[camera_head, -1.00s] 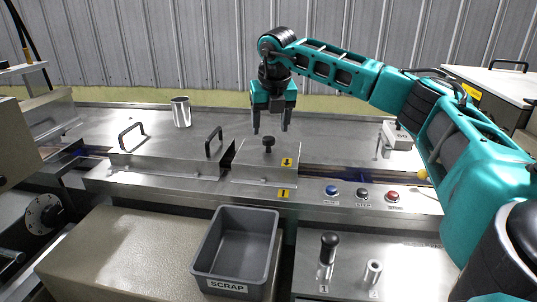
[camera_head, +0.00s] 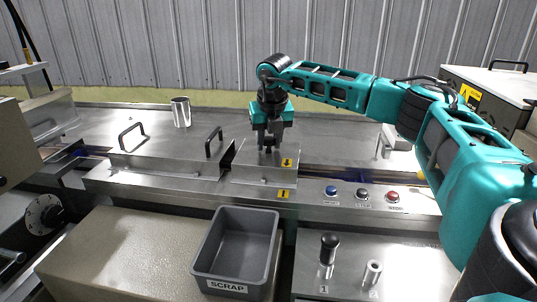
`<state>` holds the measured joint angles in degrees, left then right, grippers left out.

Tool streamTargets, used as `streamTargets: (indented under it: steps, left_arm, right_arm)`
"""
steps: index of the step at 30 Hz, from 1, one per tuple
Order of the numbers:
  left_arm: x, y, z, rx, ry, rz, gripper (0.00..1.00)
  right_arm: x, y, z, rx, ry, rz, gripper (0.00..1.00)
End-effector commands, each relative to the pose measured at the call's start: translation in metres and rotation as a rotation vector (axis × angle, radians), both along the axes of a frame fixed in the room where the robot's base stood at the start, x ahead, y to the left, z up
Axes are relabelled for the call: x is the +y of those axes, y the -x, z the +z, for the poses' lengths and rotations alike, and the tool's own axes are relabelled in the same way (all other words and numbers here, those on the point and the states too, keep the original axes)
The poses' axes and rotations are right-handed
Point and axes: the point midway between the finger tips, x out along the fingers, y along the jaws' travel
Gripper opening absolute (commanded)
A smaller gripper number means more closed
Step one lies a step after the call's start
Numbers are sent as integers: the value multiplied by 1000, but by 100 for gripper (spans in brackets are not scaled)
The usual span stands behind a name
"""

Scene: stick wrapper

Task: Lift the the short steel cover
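The short steel cover (camera_head: 262,173) is a low metal box lid in the middle of the machine bed, with a yellow label on its right front. It sits level in its place beside the long steel cover. My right gripper (camera_head: 268,148) points straight down over it, with its fingers at the cover's black knob, which they largely hide. Whether the fingers press on the knob cannot be made out. My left gripper is not in view.
The long cover (camera_head: 165,165) with two black handles lies to the left. A steel cup (camera_head: 181,112) stands behind it. A grey scrap bin (camera_head: 235,250) is in front. Push buttons (camera_head: 362,194) are at the right, and a black-knobbed lever (camera_head: 328,252) is at the front.

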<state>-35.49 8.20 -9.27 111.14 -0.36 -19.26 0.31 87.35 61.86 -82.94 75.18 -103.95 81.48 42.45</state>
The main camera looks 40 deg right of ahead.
Motion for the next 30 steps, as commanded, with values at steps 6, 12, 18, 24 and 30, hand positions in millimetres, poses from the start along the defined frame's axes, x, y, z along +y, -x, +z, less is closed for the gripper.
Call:
streamTargets:
  steps: [6, 12, 18, 24, 30]
  left_arm:
    - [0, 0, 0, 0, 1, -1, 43]
    - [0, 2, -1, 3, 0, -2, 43]
    - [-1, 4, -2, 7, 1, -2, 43]
    - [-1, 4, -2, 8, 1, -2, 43]
    - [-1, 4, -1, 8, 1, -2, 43]
  right_arm:
    - [0, 0, 0, 0, 0, 0, 13]
    - [0, 0, 0, 0, 0, -1, 0]
    - [0, 0, 0, -1, 0, -1, 0]
    - [0, -1, 3, -6, -1, -1, 0]
    - [0, -1, 7, -7, 0, -1, 0]
